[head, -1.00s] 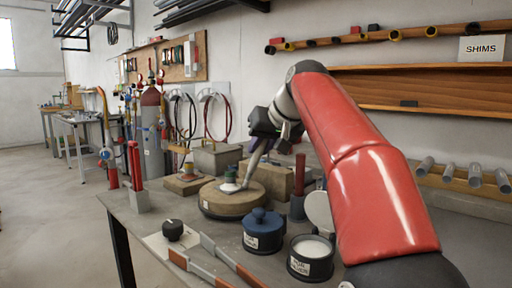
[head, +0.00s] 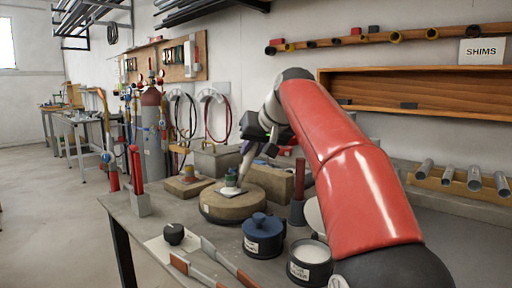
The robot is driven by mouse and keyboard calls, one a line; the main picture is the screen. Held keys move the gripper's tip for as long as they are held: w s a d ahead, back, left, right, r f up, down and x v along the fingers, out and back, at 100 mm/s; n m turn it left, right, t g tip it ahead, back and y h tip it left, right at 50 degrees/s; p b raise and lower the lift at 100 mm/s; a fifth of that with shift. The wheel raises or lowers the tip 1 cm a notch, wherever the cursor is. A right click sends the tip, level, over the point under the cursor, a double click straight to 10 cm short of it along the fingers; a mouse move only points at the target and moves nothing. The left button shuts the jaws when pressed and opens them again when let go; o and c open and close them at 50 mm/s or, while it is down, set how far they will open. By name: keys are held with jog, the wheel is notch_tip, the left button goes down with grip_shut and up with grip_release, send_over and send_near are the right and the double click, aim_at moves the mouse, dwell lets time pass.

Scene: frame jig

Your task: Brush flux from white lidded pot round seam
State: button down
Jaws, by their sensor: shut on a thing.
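My gripper (head: 256,143) is shut on a slim pale brush (head: 245,163), which points down and slightly left. The brush's lower end is at or just above a small green-topped piece with a white base (head: 231,183); I cannot tell whether they touch. That piece stands on a round tan block (head: 235,206). An open dark pot (head: 310,270) with white contents stands at the front of the bench, its label too small to read surely. A pale round lid (head: 314,217) shows behind it, partly hidden by my arm. A blue lidded pot (head: 263,238) stands to its left.
Tan blocks (head: 187,187) stand behind and beside the round block. A dark cup with a red rod (head: 298,205) and a grey holder with red rods (head: 140,200) stand on the bench. A black knob (head: 174,234) and long-handled tools (head: 228,262) lie in front.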

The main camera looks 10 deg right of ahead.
jog(key=shift+w+a+p, duration=0.35)
jog(key=shift+w+a, duration=0.2)
jog(key=shift+w, duration=0.3)
jog(key=s+d, duration=0.1)
jog(key=s+d+b, duration=0.1)
jog(key=s, duration=0.1)
jog(key=s+d+b, duration=0.1)
jog(key=shift+s, duration=0.2)
jog(key=shift+r, duration=0.15)
dwell(0.3)
notch_tip(320, 180, up, 7)
jog(key=p, duration=0.2)
dwell(0.4)
jog(key=shift+s, duration=0.1)
dwell(0.4)
